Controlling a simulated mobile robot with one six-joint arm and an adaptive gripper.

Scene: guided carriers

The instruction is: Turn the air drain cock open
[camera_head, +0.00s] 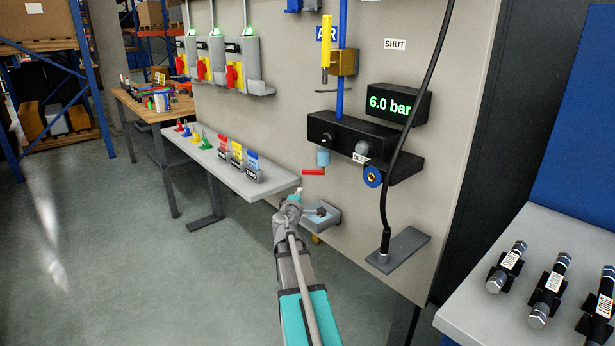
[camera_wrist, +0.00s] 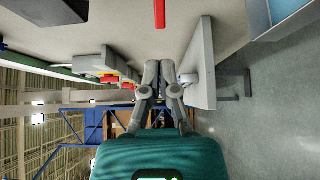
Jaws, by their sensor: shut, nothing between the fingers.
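The drain cock's red lever (camera_head: 313,172) lies roughly level beneath a light blue bowl (camera_head: 323,157) on the black air block (camera_head: 365,145). In the wrist view a red bar (camera_wrist: 159,14), apparently this lever, shows at the top middle, beyond the fingertips. My gripper (camera_head: 298,192) is below and slightly left of the lever in the head view, with a gap between them. Its fingers (camera_wrist: 161,66) are together and empty. A small grey tray (camera_head: 322,216) is on the panel under the cock, partly hidden by my gripper.
The display (camera_head: 392,104) reads 6.0 bar. A yellow-handled valve (camera_head: 326,55) is above the block, with a SHUT label (camera_head: 395,44) to its right. A black hose (camera_head: 384,190) hangs at the right. A shelf (camera_head: 255,188) with tags and padlocks is left of my gripper.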

